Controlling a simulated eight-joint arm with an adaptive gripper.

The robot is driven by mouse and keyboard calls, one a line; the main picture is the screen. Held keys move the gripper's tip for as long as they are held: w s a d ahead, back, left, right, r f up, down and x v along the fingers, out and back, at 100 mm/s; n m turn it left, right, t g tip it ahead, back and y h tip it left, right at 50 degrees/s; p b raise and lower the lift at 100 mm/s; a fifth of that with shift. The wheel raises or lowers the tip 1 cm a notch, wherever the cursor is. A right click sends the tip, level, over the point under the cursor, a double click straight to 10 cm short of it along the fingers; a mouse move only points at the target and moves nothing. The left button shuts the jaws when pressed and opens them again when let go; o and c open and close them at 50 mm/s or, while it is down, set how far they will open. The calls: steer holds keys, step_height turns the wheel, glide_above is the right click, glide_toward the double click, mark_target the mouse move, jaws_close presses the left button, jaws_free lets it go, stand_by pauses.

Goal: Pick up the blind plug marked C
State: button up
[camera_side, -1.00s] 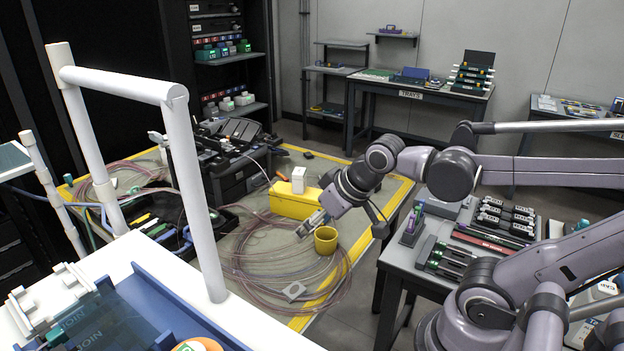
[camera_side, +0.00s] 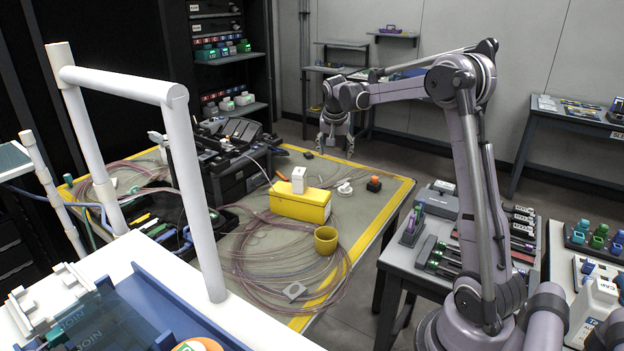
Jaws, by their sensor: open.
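No blind plug with a readable C can be made out. A rack shelf at the left back carries a row of small red lettered labels (camera_side: 219,41) above green and dark pieces (camera_side: 222,52). A lower shelf has a similar label row above pale and green pieces (camera_side: 228,104). The letters are too small to read surely. On the right bench a dark tray (camera_side: 575,246) holds several small blue and green pieces (camera_side: 599,238), with no legible marks. My gripper (camera_side: 336,152) is open and empty, pointing down above the far side of the yellow-edged mat, well apart from these pieces.
A yellow box (camera_side: 300,205) with a white block on top, a yellow cup (camera_side: 326,240) and coiled fibre lie on the mat (camera_side: 385,205). An orange-topped black block (camera_side: 374,184) stands nearby. A white post frame (camera_side: 195,190) rises in the left foreground.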

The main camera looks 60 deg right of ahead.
mark_target(373, 179)
steer(key=s+d+f+m+g, duration=0.1)
steer(key=d+f+m, duration=0.1)
steer(key=d+f, duration=0.3)
steer(key=s+d+f+m+g, duration=0.1)
steer(key=s+d+f, duration=0.1)
steer(key=d+f, duration=0.3)
steer(key=s+d+f+m, duration=0.1)
steer(key=d+f, duration=0.3)
steer(key=d, duration=0.5)
steer(key=shift+s+f+m+g, duration=0.35)
steer(key=shift+f+m+g, duration=0.05)
steer(key=shift+m, duration=0.4)
steer(key=shift+x, duration=2.8)
steer(key=shift+d, duration=0.1)
steer(key=c, duration=1.3)
